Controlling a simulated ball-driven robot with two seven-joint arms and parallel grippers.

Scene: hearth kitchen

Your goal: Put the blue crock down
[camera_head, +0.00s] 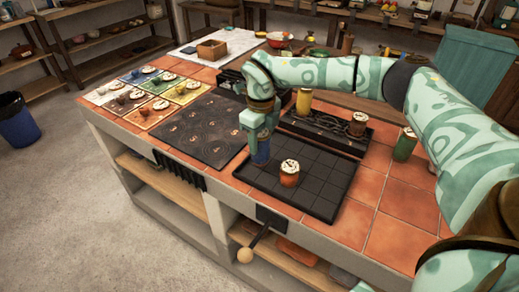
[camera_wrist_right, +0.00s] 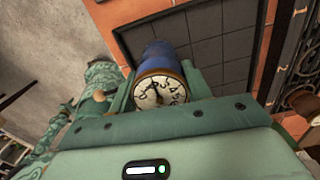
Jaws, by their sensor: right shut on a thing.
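The blue crock (camera_head: 261,153) is upright in my right gripper (camera_head: 259,138), at the left corner of the dark gridded tray (camera_head: 320,192). In the right wrist view the blue crock (camera_wrist_right: 158,55) shows its blue side and a pale, numbered dial-like top, with a finger of the right gripper (camera_wrist_right: 158,88) on each side. The gripper is shut on it. The tray also shows behind it in the right wrist view (camera_wrist_right: 225,45). I cannot tell whether the crock's base touches the tray. My left gripper is not in view.
A brown crock (camera_head: 289,174) stands on the tray, right of the blue one. A dark hob-like panel (camera_head: 190,130) lies left. Much of the tray is bare.

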